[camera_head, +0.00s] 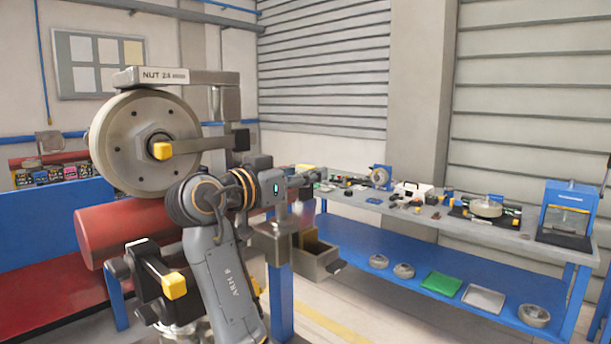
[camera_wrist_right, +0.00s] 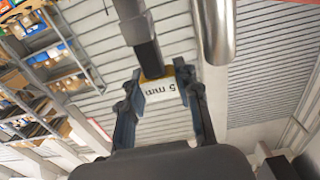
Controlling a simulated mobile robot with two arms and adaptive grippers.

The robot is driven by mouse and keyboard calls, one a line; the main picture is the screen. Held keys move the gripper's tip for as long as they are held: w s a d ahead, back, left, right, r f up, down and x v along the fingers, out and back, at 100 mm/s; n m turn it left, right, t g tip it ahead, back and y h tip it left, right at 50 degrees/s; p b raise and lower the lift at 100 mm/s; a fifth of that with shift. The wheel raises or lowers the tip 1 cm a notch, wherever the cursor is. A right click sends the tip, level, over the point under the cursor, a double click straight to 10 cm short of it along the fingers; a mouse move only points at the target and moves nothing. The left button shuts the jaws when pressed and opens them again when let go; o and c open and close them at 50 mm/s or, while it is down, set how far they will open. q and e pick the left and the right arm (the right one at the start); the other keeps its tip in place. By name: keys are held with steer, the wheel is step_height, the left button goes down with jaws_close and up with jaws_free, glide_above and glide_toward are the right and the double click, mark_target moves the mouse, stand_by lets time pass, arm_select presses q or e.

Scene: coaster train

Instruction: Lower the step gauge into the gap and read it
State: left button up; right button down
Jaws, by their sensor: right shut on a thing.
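In the right wrist view my right gripper (camera_wrist_right: 160,98) is shut on a pale block marked "5 mm" (camera_wrist_right: 158,91), which looks like the step gauge. The marking appears upside down, and an orange-yellow part shows at the block's far end. A dark square bar (camera_wrist_right: 148,55) lies just beyond it; I cannot tell whether they touch. The wheel stands against the red tube (camera_head: 135,228). The gauge and the gap cannot be made out there. My left gripper is not in view.
A grey bracket (camera_head: 190,77) labelled "NUT 24" reaches over the wheel. A workbench (camera_head: 425,218) with tools and a blue-framed device (camera_head: 567,212) stands right. An open bin (camera_head: 318,262) sits beyond my arm.

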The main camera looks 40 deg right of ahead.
steer(key=shift+s+r+p, duration=0.1)
steer(key=shift+r+p, duration=0.45)
steer(key=shift+r, duration=0.65)
steer(key=shift+r+p, duration=2.8)
steer(key=shift+r, duration=1.55)
steer(key=shift+f, duration=0.1)
